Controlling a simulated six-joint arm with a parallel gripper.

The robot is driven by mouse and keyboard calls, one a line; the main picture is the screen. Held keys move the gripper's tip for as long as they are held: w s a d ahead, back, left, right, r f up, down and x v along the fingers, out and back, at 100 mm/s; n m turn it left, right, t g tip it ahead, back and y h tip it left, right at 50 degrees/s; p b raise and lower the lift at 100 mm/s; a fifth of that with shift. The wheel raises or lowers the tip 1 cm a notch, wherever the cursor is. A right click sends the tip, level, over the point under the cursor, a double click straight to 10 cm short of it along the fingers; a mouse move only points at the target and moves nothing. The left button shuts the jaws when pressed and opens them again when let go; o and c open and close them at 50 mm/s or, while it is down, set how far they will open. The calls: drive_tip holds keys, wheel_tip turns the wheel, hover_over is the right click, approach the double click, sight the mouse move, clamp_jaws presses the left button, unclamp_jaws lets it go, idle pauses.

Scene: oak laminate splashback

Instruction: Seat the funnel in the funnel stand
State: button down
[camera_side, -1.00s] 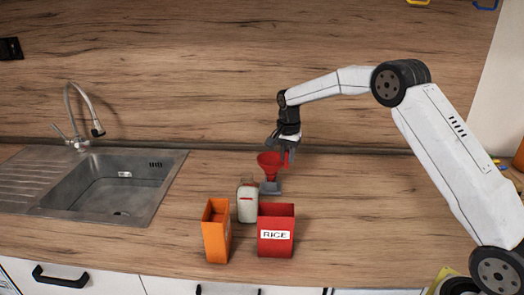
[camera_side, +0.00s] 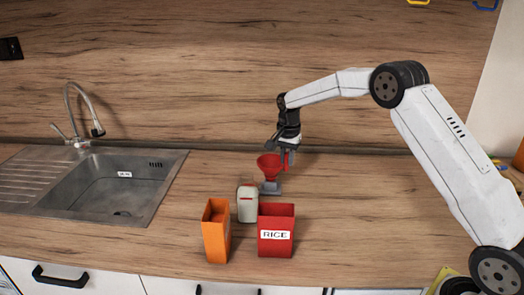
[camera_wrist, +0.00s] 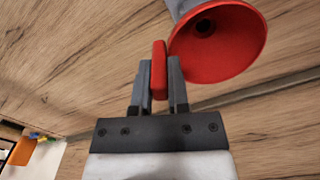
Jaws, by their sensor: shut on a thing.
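The red funnel (camera_side: 268,165) is upright, with its wide mouth facing up. My gripper (camera_side: 287,151) is shut on the red tab at the funnel's rim. In the wrist view, the gripper (camera_wrist: 159,75) has its two fingers around this tab, and the funnel (camera_wrist: 236,62) shows its open mouth and dark hole. The grey funnel stand (camera_side: 271,188) is directly below the funnel. The funnel's lower end meets the stand's top in the side view; I cannot tell how deep it sits. The stand also shows partly behind the funnel in the wrist view (camera_wrist: 181,7).
A pale container with a red mark (camera_side: 247,205) stands just left of the stand. In front are an orange open box (camera_side: 216,235) and a red open box labelled RICE (camera_side: 276,240). A sink (camera_side: 110,185) is at left. The counter right of the stand is clear.

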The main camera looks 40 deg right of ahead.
drive_tip(key=shift+f, duration=0.5)
idle(0.3)
drive_tip(key=c, duration=0.5)
unclamp_jaws()
drive_tip(key=shift+c, duration=0.2)
drive_tip(key=shift+r, duration=0.15)
drive_tip(key=shift+r, duration=3.8)
